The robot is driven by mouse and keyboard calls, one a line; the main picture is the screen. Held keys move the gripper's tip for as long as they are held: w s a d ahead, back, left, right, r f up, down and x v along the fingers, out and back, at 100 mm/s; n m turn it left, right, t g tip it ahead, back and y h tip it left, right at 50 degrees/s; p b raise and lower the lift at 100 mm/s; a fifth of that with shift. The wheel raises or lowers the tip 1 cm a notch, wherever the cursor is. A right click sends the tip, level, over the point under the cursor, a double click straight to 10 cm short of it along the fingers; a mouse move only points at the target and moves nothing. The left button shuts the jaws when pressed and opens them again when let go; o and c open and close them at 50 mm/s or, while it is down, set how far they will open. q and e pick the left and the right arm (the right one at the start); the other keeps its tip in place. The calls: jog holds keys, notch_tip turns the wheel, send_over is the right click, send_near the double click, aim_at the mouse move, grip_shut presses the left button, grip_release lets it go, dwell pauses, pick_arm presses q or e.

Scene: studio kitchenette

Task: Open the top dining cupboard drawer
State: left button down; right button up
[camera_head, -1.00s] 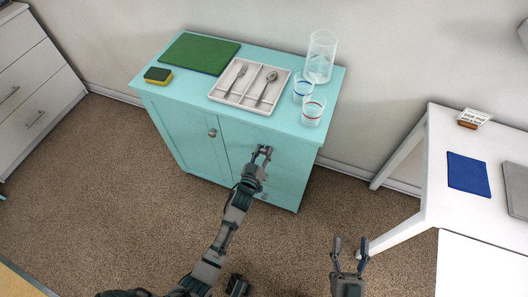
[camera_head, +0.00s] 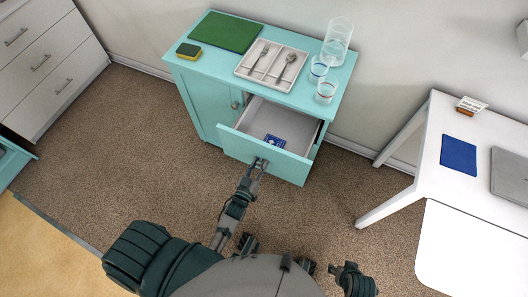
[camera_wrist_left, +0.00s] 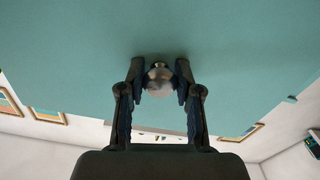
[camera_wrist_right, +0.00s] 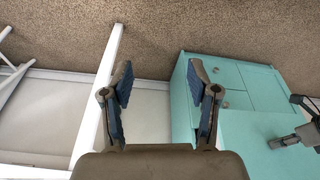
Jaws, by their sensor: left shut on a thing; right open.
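The turquoise dining cupboard (camera_head: 203,95) stands against the wall. Its top drawer (camera_head: 238,147) is pulled well out, and a small blue item (camera_head: 275,141) lies inside it. My left gripper (camera_head: 259,165) is at the drawer front. In the left wrist view my left gripper (camera_wrist_left: 159,80) is shut on the round metal drawer knob (camera_wrist_left: 158,79), against the turquoise front. My right gripper (camera_head: 352,270) is at the lower right of the head view, away from the cupboard. In the right wrist view it (camera_wrist_right: 162,85) is open and empty.
On the cupboard top are a green board (camera_head: 226,31), a sponge (camera_head: 188,51), a cutlery tray (camera_head: 243,72), two glasses (camera_head: 326,90) and a jug (camera_head: 337,42). A white desk (camera_head: 440,170) stands right, a white drawer unit (camera_head: 55,60) left. Carpet (camera_head: 120,150) is clear between.

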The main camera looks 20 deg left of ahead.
pick_arm(q)
jog(key=shift+s+p, duration=0.75)
jog(key=shift+s, duration=1.7)
pick_arm(e)
jog(key=shift+s+x, duration=0.2)
jog(key=shift+x, duration=1.1)
jog(key=shift+s+x, duration=0.25)
jog(key=shift+x, duration=1.05)
jog(key=shift+f, duration=0.15)
pick_arm(q)
jog(key=c, duration=0.8)
grip_release()
jog(key=shift+a, duration=0.1)
pick_arm(e)
jog(key=shift+g, duration=0.3)
pick_arm(q)
jog(key=shift+o, duration=0.2)
jog(key=s, duration=1.2)
jog(key=shift+a, duration=0.15)
